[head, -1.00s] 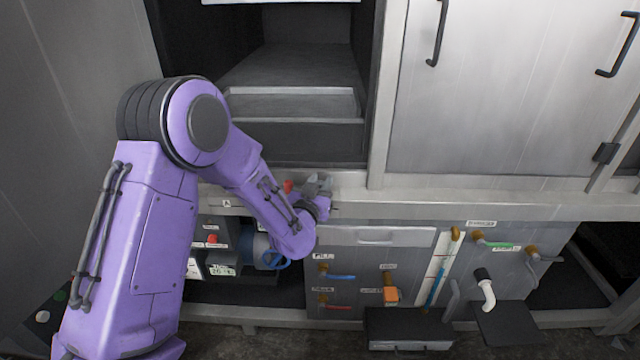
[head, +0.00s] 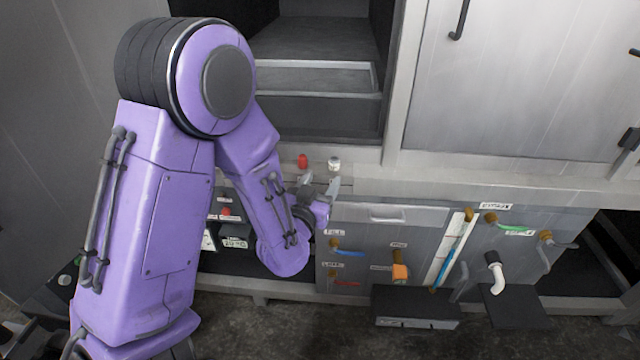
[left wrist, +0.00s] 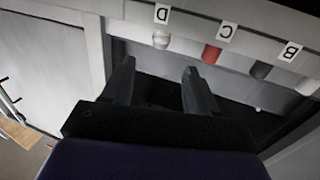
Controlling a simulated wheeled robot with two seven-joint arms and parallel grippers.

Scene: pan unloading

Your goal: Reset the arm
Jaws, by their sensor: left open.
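My left arm, purple with black joints, comes in from the left in the head view. My left gripper (head: 320,184) is open and empty, just in front of the steel ledge with its fingers pointing up toward it. In the left wrist view its two dark fingers (left wrist: 158,70) stand apart with nothing between them. A small red knob (head: 302,161) and a small white knob (head: 334,164) sit on the ledge just beyond the fingertips. I cannot tell whether the fingers touch anything. My right gripper is not in view.
A dark open compartment (head: 320,75) is above the ledge. The front panel (head: 390,215) below holds valves, including an orange one (head: 400,272) and a white handle (head: 497,275). Labels D, C and B line the ledge by a red knob (left wrist: 211,54).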

